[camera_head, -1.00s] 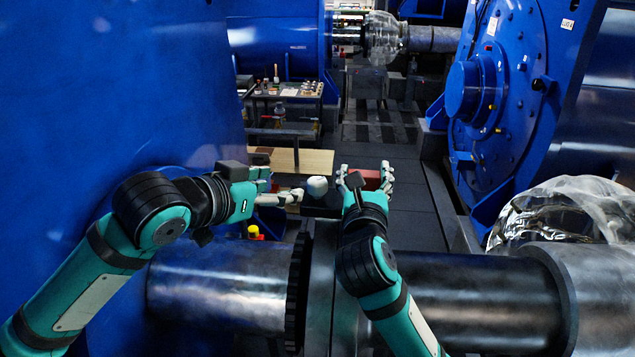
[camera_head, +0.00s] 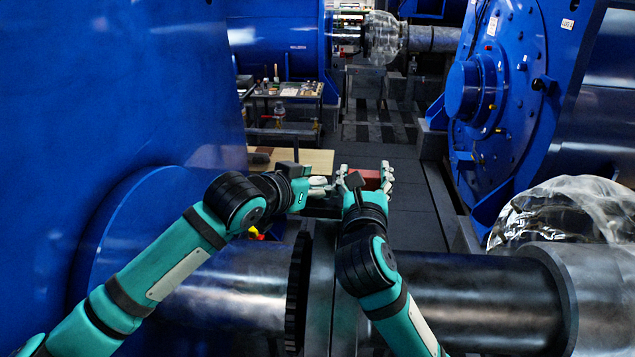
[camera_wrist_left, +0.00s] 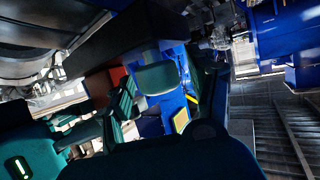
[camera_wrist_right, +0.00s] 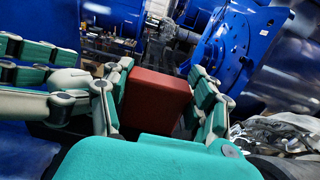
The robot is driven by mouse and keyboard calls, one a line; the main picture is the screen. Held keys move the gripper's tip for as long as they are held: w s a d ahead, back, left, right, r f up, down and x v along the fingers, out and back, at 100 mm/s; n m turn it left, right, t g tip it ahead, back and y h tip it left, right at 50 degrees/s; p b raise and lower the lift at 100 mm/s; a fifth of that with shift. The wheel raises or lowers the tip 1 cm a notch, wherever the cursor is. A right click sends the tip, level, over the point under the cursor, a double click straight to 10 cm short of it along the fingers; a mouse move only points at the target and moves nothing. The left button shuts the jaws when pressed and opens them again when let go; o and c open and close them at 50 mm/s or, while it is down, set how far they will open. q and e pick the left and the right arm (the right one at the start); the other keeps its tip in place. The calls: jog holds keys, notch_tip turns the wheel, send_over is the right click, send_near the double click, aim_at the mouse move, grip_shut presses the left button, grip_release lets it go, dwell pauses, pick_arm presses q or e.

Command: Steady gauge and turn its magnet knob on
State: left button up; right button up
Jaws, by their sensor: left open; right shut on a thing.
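A red block (camera_head: 370,178), perhaps the gauge's magnet base, is between the fingers of my right gripper (camera_head: 364,176), which is shut on it. The right wrist view shows the red block (camera_wrist_right: 155,98) with a finger on each side. My left gripper (camera_head: 319,187) is open, just left of the right gripper and close beside it. Its fingers reach in from the left in the right wrist view. In the left wrist view the red block (camera_wrist_left: 117,75) shows in part behind its fingers. I cannot make out the gauge's dial or the magnet knob; the grippers cover that spot.
A large shaft with a flange (camera_head: 320,290) runs across below my arms. Blue motor housings stand at left (camera_head: 120,80) and right (camera_head: 510,90). Crumpled clear wrapping (camera_head: 560,210) lies at right. A wooden board (camera_head: 312,160) and a tool table (camera_head: 290,92) are beyond.

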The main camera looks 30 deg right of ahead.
pick_arm(q)
jog(key=c, duration=1.2)
jog(key=shift+m+g, duration=0.3)
jog(key=shift+g, duration=0.1)
jog(key=m+g+h, duration=0.1)
jog(key=m+g, duration=0.2)
jog(key=shift+w+f+h, duration=0.1)
jog(key=shift+h, duration=0.2)
jog(key=m+g, duration=0.3)
jog(key=g, duration=0.1)
jog(key=shift+m+g, duration=0.3)
jog(key=shift+m, duration=0.1)
jog(key=shift+m+g, duration=0.4)
jog(key=shift+g, duration=0.1)
jog(key=o, duration=1.2)
